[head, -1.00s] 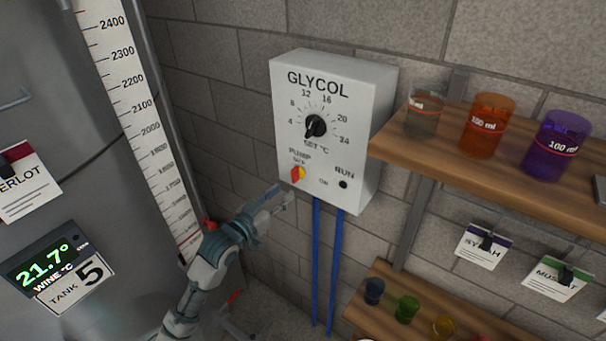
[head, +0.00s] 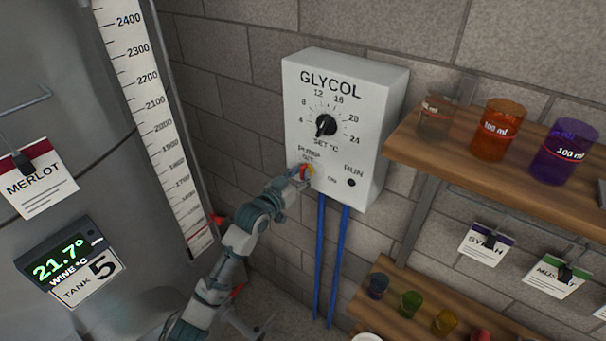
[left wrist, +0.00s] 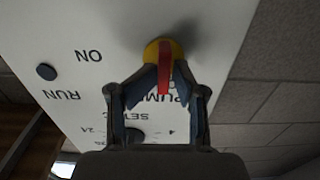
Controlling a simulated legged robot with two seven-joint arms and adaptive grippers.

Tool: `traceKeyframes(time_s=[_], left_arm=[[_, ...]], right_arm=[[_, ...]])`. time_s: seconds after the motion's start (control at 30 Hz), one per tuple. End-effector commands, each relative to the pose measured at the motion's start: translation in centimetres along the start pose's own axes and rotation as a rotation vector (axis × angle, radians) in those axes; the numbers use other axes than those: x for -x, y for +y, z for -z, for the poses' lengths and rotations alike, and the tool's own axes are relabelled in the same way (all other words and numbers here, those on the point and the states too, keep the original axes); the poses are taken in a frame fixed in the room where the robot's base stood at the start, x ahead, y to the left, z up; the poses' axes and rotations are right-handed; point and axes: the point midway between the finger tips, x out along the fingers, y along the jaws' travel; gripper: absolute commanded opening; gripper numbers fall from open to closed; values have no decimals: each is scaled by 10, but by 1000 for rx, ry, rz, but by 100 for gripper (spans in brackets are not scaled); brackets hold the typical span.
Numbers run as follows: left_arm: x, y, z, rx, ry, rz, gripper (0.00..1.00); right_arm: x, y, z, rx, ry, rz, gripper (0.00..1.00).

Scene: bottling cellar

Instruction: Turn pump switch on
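The pump switch, a red handle on a yellow round base, sits low on the front of the white GLYCOL box (head: 372,110). In the left wrist view the pump switch (left wrist: 164,52) appears upside down, its red handle in line with the partly covered OFF mark; ON is off to the side. My left gripper (head: 304,173) is at the switch. In the left wrist view its two fingers (left wrist: 164,78) slant inward and their tips look closed on the red handle. The RUN lamp (head: 351,182) is dark. My right gripper is not in view.
A black dial (head: 326,125) is above the switch. Blue pipes (head: 340,260) run down below the box. A wooden shelf (head: 450,150) with glass beakers is close on the right. The steel tank (head: 120,240) with its level scale stands left.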

Motion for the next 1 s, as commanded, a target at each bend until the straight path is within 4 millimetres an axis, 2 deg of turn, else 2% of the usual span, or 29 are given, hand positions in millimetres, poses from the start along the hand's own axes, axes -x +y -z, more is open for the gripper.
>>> traceKeyframes(time_s=[0.03, 0.07, 0.23, 0.33, 0.67, 1.0], left_arm=[[-1, 3, -2, 3, -4, -6, 7], [-1, 3, -3, 3, -5, -6, 0], [-1, 2, -3, 2, -6, -2, 0], [-1, 1, -3, 1, -7, -1, 0], [-1, 1, -2, -59, -7, 0, 0], [-1, 2, -1, -310, -5, -1, 0]], right_arm=[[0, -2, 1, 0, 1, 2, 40], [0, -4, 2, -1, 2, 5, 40], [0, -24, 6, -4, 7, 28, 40], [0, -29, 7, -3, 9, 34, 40], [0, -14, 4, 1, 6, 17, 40], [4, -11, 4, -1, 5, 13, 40]])
